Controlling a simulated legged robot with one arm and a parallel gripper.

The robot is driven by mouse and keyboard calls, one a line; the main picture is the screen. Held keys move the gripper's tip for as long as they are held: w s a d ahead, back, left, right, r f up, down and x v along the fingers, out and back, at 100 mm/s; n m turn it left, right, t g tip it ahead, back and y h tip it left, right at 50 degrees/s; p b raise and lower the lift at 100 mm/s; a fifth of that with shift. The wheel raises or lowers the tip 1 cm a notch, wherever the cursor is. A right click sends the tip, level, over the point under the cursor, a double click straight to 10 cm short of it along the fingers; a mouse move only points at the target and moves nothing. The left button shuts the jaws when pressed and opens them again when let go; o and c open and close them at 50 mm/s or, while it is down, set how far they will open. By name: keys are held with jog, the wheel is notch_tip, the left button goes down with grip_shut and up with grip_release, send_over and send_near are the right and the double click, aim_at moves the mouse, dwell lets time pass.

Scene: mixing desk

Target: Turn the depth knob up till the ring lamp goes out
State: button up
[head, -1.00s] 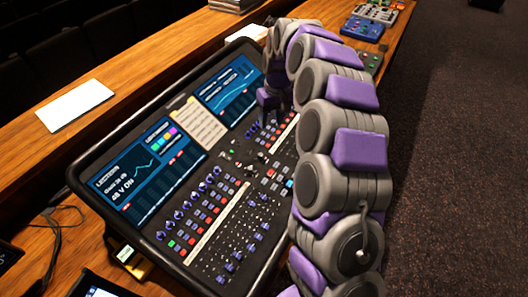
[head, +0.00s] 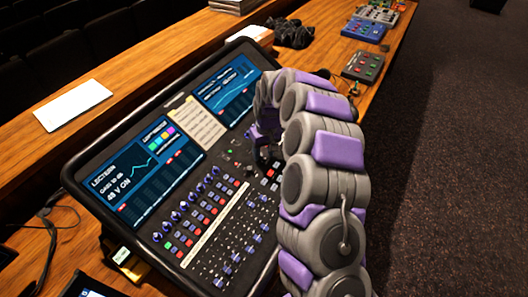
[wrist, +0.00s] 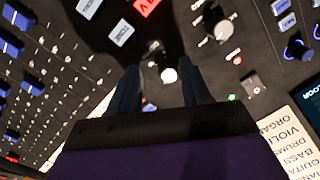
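The mixing desk (head: 150,237) lies tilted across the wooden table. My gripper (wrist: 160,75) is open, its two dark fingers apart over the panel. A dark knob with a pale end (wrist: 168,74) shows between the fingertips; I see no clear grip on it. A second knob with a pale end (wrist: 222,30) is up and to the right. No label naming the depth knob is readable. A lit green lamp (wrist: 231,97) and a small red lamp (wrist: 237,61) are right of the fingers; I cannot tell which lamp is the ring lamp. In the head view, my gripper (head: 266,150) is over the desk's middle.
Dark knobs (wrist: 297,48) and square buttons, one red (wrist: 147,6), lie around the fingers. A paper list (head: 198,124) lies between two screens. Fader rows (head: 240,240) are nearer.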

jog(key=shift+a+f, duration=0.1)
jog(key=shift+a, duration=0.95)
jog(key=shift+c, duration=0.7)
jog(key=shift+d, duration=0.9)
jog(key=c, duration=0.5)
jog(key=shift+a, duration=0.25)
grip_shut()
jog(key=shift+a, duration=0.15)
jog(key=shift+m+p, duration=0.3)
jog(key=shift+p, duration=0.05)
